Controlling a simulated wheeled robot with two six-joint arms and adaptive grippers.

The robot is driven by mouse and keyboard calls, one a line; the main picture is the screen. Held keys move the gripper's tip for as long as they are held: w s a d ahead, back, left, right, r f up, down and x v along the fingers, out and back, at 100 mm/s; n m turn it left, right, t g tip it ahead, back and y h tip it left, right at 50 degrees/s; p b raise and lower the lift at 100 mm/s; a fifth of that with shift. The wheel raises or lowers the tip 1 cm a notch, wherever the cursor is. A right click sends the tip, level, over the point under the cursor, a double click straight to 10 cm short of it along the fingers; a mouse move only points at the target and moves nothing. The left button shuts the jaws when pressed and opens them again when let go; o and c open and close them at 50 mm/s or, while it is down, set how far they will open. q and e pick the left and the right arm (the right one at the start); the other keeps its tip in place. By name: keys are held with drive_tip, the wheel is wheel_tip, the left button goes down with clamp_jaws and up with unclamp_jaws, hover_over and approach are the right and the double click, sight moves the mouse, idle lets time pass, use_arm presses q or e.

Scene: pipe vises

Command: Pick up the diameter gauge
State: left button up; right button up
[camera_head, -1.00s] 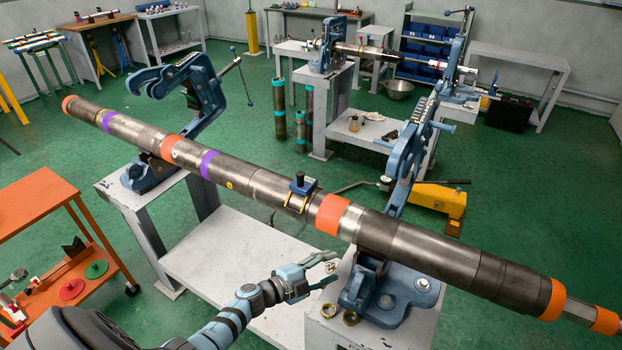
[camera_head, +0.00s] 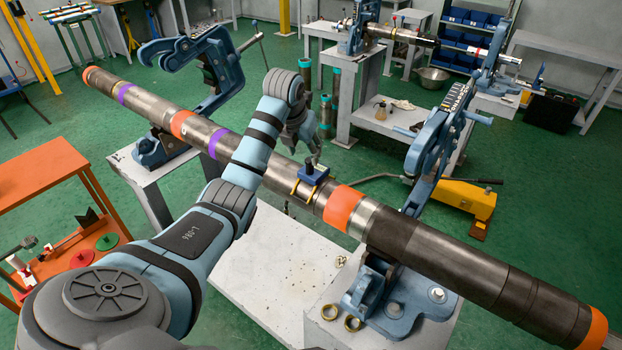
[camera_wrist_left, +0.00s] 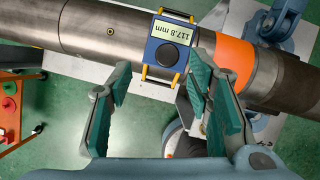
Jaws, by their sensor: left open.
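The diameter gauge (camera_head: 312,172) is a blue block with yellow prongs, sitting astride the long grey pipe (camera_head: 250,160). It also shows in the left wrist view (camera_wrist_left: 168,45), where its screen reads 117.8 mm. My left gripper (camera_head: 315,152) hangs over the pipe, just above and behind the gauge in the head view. In the left wrist view my left gripper (camera_wrist_left: 158,85) is open, with green-padded fingers spread either side of the gauge's near edge and nothing between them. The right gripper does not show.
The pipe rests in two blue vises, one at left (camera_head: 205,60) and one at right (camera_head: 435,150), with open upper frames. An orange cart (camera_head: 40,170) stands at left. A yellow pump (camera_head: 465,205) lies on the floor behind the right vise.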

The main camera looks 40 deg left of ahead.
sight(309, 160)
use_arm(q)
drive_tip(key=x, duration=0.4)
drive_tip(key=w+x, duration=0.1)
drive_tip(key=x, duration=0.1)
drive_tip(key=shift+w+d+f, duration=0.15)
drive_tip(key=shift+d, duration=0.15)
drive_tip(key=shift+s+r, duration=0.3)
drive_tip(key=shift+s, duration=0.15)
drive_tip(key=shift+c, duration=0.6)
drive_tip(key=c, duration=0.3)
drive_tip(key=shift+w, duration=0.1)
drive_tip(key=c, duration=0.7)
clamp_jaws()
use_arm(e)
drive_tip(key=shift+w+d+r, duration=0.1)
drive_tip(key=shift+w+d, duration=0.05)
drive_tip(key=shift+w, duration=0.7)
